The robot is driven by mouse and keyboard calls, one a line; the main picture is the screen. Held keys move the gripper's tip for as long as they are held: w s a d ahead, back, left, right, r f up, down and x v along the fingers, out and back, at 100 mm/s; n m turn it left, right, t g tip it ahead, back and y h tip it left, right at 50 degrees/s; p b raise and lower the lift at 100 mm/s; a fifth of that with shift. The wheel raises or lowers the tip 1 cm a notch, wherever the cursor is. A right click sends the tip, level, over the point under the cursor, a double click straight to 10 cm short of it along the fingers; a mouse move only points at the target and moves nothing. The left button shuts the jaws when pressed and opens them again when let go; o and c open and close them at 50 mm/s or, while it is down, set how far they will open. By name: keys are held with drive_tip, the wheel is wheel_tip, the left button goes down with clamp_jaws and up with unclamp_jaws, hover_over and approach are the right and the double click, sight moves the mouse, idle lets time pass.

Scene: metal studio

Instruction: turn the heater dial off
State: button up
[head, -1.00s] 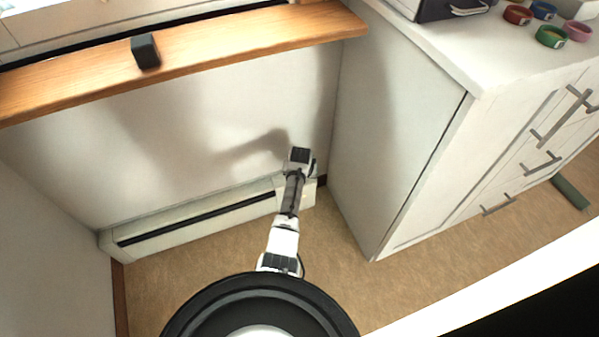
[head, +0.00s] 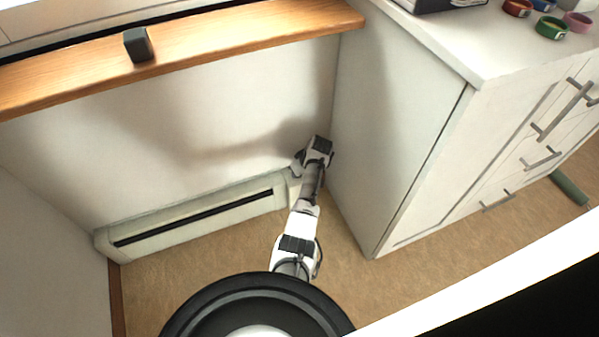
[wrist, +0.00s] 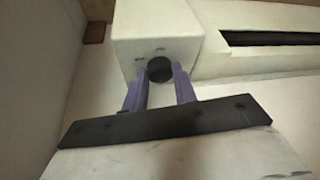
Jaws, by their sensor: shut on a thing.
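The heater (head: 200,222) is a long, low, pale baseboard unit with a dark slot, along the foot of the wall in the head view. Its right end is partly hidden by my arm there. The wrist view shows the heater's end block (wrist: 185,30) close up, with the round dark dial (wrist: 159,66) on its face. Small marks sit above and beside the dial, too blurred to read. My gripper (wrist: 160,73) has its two purple fingers on either side of the dial, shut on it. The fingers cannot be made out in the head view.
A white cabinet (head: 395,130) with drawers stands close on the right of my arm. A wooden sill (head: 210,42) with a small dark block (head: 138,44) runs above the heater. Tan floor (head: 235,258) is clear in front. A green cylinder (head: 569,188) lies at far right.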

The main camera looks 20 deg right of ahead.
drive_tip(key=shift+n, duration=0.4)
drive_tip(key=o, duration=1)
drive_tip(key=shift+c, duration=0.2)
drive_tip(key=p+v, duration=0.4)
drive_tip(key=v, duration=0.9)
drive_tip(key=shift+r, duration=0.4)
drive_tip(key=shift+d, duration=0.15)
